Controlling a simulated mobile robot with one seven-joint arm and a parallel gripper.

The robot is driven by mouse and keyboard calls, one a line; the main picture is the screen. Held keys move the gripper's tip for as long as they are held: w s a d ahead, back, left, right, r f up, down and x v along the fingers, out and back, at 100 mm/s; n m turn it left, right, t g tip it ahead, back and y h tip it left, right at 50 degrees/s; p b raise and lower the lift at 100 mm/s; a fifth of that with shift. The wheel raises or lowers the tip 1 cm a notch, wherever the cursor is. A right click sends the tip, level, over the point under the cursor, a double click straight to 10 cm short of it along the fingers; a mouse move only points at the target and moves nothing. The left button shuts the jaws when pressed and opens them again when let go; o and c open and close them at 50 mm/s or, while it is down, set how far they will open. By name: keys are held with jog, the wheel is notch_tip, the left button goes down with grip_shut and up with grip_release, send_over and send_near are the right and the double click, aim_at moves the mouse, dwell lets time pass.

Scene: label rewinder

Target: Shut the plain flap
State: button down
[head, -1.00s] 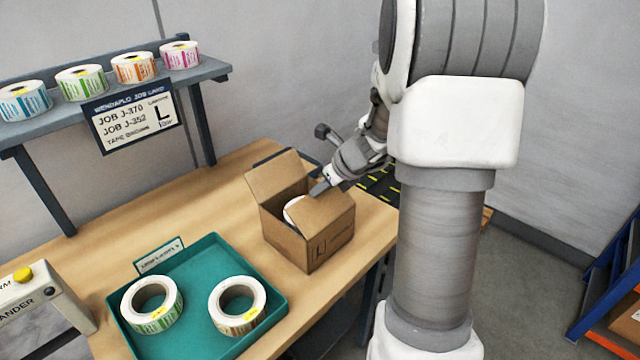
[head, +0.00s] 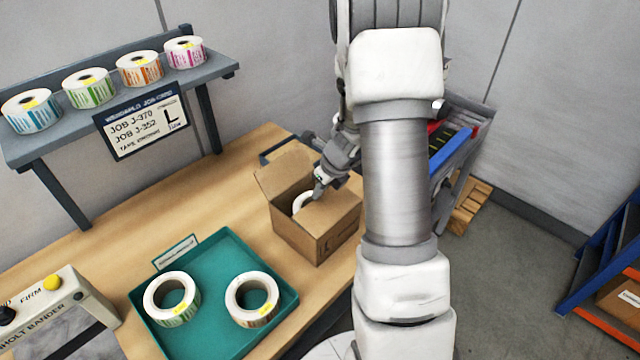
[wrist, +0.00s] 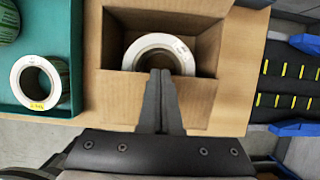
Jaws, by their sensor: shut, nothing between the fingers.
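The brown cardboard box (head: 295,238) stands open on the bench, with a white label roll (head: 302,202) inside; the roll also shows in the wrist view (wrist: 158,48). One flap (head: 283,172) stands up on the left side, at the top of the wrist view. The opposite flap (head: 338,210) lies roughly level over the right part of the opening; it fills the near side in the wrist view (wrist: 115,100). I cannot tell which flap is plain. My gripper (head: 318,192) is shut and empty, its tips at this flap's inner edge; contact is unclear.
A teal tray (head: 205,338) with two label rolls stands in front and left of the box. A shelf (head: 205,80) with several rolls is at the back left. A blue-edged rack (head: 450,150) stands beyond the bench on the right.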

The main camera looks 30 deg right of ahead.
jog(key=shift+w+a+f, duration=0.1)
jog(key=shift+w+f, duration=0.2)
jog(key=shift+f, duration=0.35)
jog(key=shift+b, duration=0.3)
jog(key=shift+s, duration=0.15)
jog(key=shift+s+d+r, duration=0.25)
jog(key=shift+s+r, duration=0.15)
jog(key=shift+s, duration=0.1)
jog(key=p+v, duration=0.4)
jog(key=v, duration=1.3)
jog(key=shift+a+r, duration=0.15)
jog(key=shift+r, duration=0.05)
